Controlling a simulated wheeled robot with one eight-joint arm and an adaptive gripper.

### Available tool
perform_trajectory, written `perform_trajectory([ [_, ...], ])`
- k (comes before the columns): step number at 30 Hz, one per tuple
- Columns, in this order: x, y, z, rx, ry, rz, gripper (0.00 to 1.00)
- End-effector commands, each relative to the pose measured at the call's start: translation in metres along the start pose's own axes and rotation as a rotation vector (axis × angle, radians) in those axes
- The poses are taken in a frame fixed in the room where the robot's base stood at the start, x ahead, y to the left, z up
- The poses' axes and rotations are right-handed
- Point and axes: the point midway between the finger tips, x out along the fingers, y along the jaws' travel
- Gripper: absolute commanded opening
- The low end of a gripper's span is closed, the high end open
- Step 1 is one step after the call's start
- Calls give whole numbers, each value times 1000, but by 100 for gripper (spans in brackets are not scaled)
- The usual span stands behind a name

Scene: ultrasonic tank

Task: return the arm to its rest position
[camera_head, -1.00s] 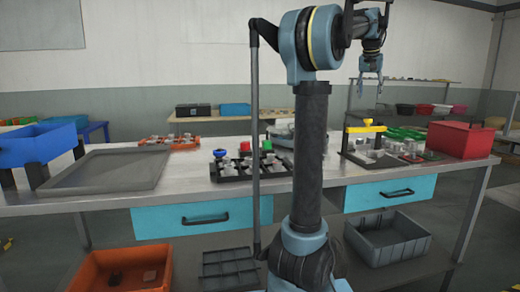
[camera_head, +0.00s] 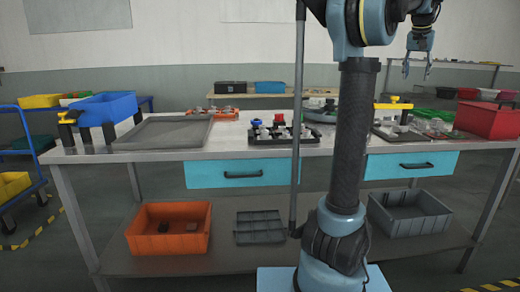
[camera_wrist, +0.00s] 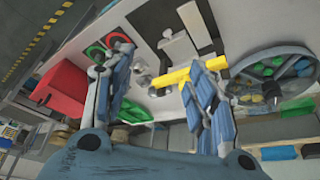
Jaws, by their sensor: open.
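My gripper (camera_head: 418,70) hangs at the upper right of the head view, fingers pointing down and spread, with nothing between them. It is high above the right part of the workbench (camera_head: 240,151). In the wrist view my gripper (camera_wrist: 152,98) shows its two blue fingers wide apart over the bench. My arm rises in front of the bench and bends at the top, where its upper links are partly cut off by the picture edge.
An orange crate (camera_head: 168,228) and grey crate (camera_head: 408,214) sit on the lower shelf. Air around the gripper is clear.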

Motion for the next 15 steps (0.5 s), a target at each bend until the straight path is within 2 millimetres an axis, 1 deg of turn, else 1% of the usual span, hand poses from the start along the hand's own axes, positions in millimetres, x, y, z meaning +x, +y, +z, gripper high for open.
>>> perform_trajectory([
  [2,2,-10,10,-14,-5,-5,52],
  [8,8,-24,35,-38,-15,-15,52],
  [11,11,-35,51,-57,-20,-22,52],
  [15,15,-56,80,-93,-31,-37,52],
])
